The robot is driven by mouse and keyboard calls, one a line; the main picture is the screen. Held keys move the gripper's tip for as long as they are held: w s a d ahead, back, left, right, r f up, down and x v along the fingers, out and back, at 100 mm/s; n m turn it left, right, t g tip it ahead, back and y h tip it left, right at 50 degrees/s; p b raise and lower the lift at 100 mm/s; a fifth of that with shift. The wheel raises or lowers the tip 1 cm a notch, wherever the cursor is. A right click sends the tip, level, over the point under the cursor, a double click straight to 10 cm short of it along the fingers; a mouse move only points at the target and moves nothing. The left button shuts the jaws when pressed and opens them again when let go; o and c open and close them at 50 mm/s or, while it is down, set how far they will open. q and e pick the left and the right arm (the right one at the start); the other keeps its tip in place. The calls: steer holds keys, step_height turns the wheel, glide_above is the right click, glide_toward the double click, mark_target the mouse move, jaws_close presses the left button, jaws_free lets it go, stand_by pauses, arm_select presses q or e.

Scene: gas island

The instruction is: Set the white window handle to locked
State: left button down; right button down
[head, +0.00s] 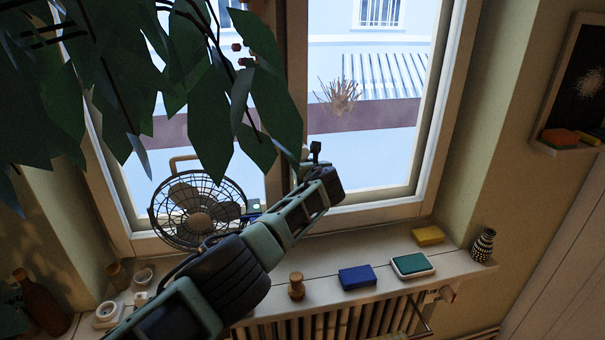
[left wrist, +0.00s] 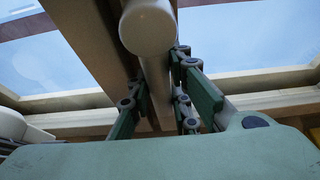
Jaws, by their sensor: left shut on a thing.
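The white window handle (left wrist: 147,28) shows in the left wrist view as a pale rounded bar, its blunt end toward the camera at the top middle. My left gripper (left wrist: 165,95) has its green fingers on either side of the handle and is shut on it. In the head view my left arm reaches up from the bottom left, and the gripper (head: 308,165) is at the window's middle post (head: 292,90). There the arm and gripper hide most of the handle, so its angle is hard to tell. My right gripper is in neither view.
Hanging leaves (head: 190,90) cover the upper left of the window. A wire fan (head: 198,212) stands left of my gripper. On the sill are a wooden piece (head: 296,287), a blue block (head: 357,277), a green-topped pad (head: 412,265), a yellow sponge (head: 428,235) and a patterned vase (head: 483,245).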

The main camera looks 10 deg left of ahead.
arm_select(q)
steer(key=c, duration=2)
jaws_free()
steer(key=shift+a, duration=0.1)
steer(key=shift+c, duration=0.2)
steer(key=o, duration=0.5)
steer(key=shift+c, duration=0.2)
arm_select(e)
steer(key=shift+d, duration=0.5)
arm_select(q)
steer(key=shift+s+d+r, duration=0.2)
steer(key=shift+s+d, duration=0.15)
steer(key=shift+s, duration=0.15)
steer(key=v, duration=1)
steer(key=shift+s, duration=0.35)
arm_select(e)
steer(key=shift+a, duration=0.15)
arm_select(q)
steer(key=shift+r, duration=0.1)
